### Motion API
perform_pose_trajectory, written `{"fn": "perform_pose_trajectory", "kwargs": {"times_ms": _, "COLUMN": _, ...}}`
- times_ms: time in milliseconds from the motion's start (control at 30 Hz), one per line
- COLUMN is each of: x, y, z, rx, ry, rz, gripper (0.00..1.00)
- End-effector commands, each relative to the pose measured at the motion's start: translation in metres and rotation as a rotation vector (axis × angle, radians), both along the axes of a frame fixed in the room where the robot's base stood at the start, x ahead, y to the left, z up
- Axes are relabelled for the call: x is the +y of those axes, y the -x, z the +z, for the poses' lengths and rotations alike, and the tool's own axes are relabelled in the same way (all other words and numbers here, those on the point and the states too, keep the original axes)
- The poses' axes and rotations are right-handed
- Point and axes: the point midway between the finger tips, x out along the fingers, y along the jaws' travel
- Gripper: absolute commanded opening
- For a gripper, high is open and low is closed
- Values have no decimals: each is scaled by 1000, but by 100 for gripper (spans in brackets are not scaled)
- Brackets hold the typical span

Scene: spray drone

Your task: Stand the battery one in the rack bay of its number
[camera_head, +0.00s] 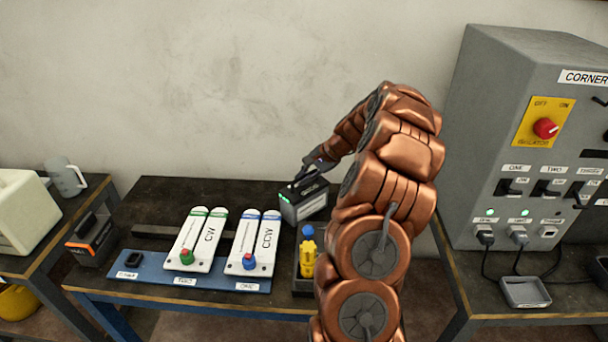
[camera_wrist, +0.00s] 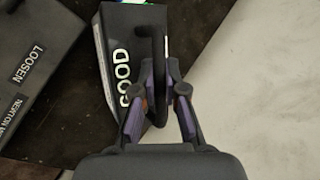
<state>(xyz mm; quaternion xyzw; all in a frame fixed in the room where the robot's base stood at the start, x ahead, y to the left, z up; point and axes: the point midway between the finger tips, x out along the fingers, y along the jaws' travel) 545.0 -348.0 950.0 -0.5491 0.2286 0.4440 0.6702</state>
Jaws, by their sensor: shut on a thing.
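A dark grey battery (camera_head: 303,207) with green lights is under my gripper (camera_head: 314,174), at the back of the dark table in the head view. In the wrist view my gripper (camera_wrist: 160,80) is shut on the handle of the battery (camera_wrist: 118,70), whose near side reads GOOD. The battery looks upright; I cannot tell whether it touches the table. No number on it is readable. No rack bay can be made out for certain; my arm hides part of the table's right side.
A yellow item (camera_head: 308,252) stands in a dark tray beside my arm. A dark orange-marked box (camera_head: 88,243) is at left. A grey switch cabinet (camera_head: 500,120) stands right. A grey LOOSEN block (camera_wrist: 35,55) shows in the wrist view.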

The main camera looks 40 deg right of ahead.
Motion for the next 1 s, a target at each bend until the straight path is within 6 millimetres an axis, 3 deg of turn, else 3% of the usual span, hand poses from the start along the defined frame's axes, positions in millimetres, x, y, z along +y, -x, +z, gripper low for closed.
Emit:
{"fn": "perform_pose_trajectory", "kwargs": {"times_ms": 133, "x": -1, "y": -1, "z": 0, "rx": -4, "ry": 1, "rz": -1, "gripper": 0}}
{"fn": "perform_pose_trajectory", "kwargs": {"times_ms": 167, "x": -1, "y": 0, "z": -1, "rx": -1, "ry": 2, "rz": -1, "gripper": 13}}
{"fn": "perform_pose_trajectory", "kwargs": {"times_ms": 400, "x": 0, "y": 0, "z": -1, "rx": 0, "ry": 1, "rz": -1, "gripper": 36}}
{"fn": "perform_pose_trajectory", "kwargs": {"times_ms": 767, "x": -2, "y": 1, "z": 2, "rx": -1, "ry": 2, "rz": -1, "gripper": 36}}
{"fn": "perform_pose_trajectory", "kwargs": {"times_ms": 1000, "x": -15, "y": 18, "z": 27, "rx": -3, "ry": 5, "rz": -4, "gripper": 36}}
